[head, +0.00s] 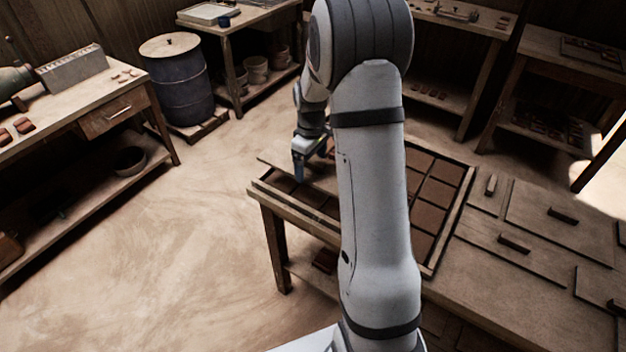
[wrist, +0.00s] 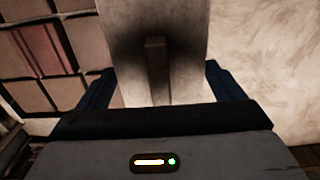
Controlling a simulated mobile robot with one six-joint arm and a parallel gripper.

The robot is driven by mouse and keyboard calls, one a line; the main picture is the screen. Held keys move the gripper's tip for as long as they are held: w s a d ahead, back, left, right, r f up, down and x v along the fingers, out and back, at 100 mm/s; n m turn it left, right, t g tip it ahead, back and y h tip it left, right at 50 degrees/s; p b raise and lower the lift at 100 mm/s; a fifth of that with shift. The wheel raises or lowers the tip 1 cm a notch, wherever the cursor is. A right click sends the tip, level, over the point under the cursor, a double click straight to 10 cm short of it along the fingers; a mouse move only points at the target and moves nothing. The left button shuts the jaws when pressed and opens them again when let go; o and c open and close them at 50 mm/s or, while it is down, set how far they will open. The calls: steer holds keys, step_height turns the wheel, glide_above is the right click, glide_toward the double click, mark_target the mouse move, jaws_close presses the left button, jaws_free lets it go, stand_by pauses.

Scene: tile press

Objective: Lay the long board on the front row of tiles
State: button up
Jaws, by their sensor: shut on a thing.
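My gripper (head: 304,170) is over the left end of the tile tray, partly hidden by my own arm in the head view. In the wrist view its fingers (wrist: 157,88) are shut on the upright handle of a grey-brown board (wrist: 122,35), which I take as the long board. The board (head: 322,182) lies flat over the tray's left part and covers some tiles there. Whether it touches them I cannot tell. Reddish-brown square tiles (head: 436,191) show in rows inside the wooden tray rim (head: 458,207); they also show in the wrist view (wrist: 84,40).
Several handled boards lie on the table right of the tray, including a wide board (head: 540,205) and a narrower one (head: 530,262). A workbench (head: 75,115) and a blue barrel (head: 180,88) stand at the left. The floor left of the table is clear.

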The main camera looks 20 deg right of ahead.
steer(key=f, duration=0.5)
steer(key=f+p, duration=0.1)
steer(key=f, duration=0.2)
steer(key=shift+d, duration=0.25)
steer(key=shift+f, duration=0.1)
